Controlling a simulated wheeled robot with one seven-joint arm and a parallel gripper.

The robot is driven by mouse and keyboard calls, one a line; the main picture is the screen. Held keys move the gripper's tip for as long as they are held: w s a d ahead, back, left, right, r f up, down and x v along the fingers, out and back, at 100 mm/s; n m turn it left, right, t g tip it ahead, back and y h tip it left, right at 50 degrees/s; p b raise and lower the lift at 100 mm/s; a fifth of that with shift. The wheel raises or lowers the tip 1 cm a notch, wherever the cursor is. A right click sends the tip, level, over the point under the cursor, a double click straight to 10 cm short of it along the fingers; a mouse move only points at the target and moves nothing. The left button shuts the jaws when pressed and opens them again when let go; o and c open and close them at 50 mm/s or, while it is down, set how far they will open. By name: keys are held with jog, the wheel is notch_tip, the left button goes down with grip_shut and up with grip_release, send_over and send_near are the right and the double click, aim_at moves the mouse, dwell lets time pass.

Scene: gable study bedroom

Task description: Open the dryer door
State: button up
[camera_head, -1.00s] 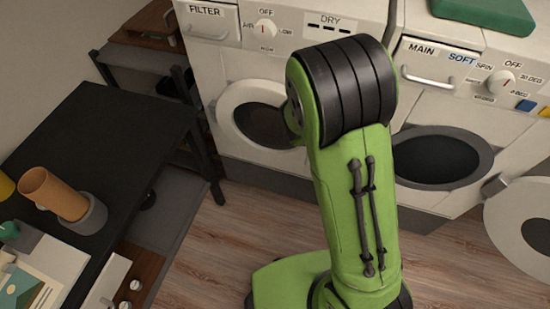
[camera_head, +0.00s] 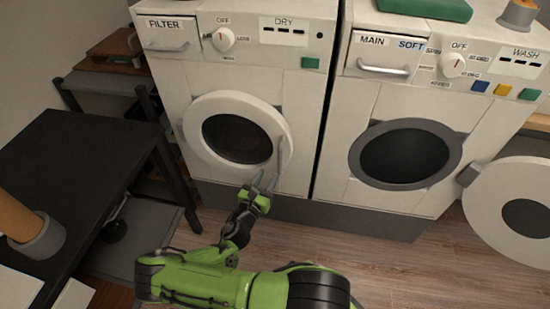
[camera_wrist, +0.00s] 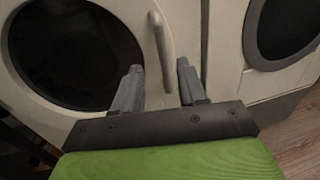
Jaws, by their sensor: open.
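The dryer (camera_head: 240,75) is the left white machine, marked DRY. Its round door (camera_head: 197,140) has a white ring and dark glass, and looks shut. The door's handle (camera_head: 281,152) is an upright pale bar at the right of the ring. In the wrist view the handle (camera_wrist: 161,50) runs down toward the space between the fingers. My gripper (camera_head: 264,181) is open, low in front of the handle's lower end. In the wrist view my gripper (camera_wrist: 160,80) has one finger on each side of the handle's line. I cannot tell whether either finger touches it.
The washer (camera_head: 335,130) stands to the right, with its round door (camera_head: 490,195) swung open to the right. A black table (camera_head: 75,160) is at the left, with an orange cup in a grey holder (camera_head: 45,240). Wood floor (camera_head: 400,265) is clear in front of the washer.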

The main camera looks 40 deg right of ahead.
aim_at(279, 157)
jog(key=b+x, duration=0.2)
jog(key=x, duration=0.9)
jog(key=shift+w+d, duration=0.1)
jog(key=shift+d, duration=0.1)
jog(key=shift+c, duration=0.4)
grip_shut()
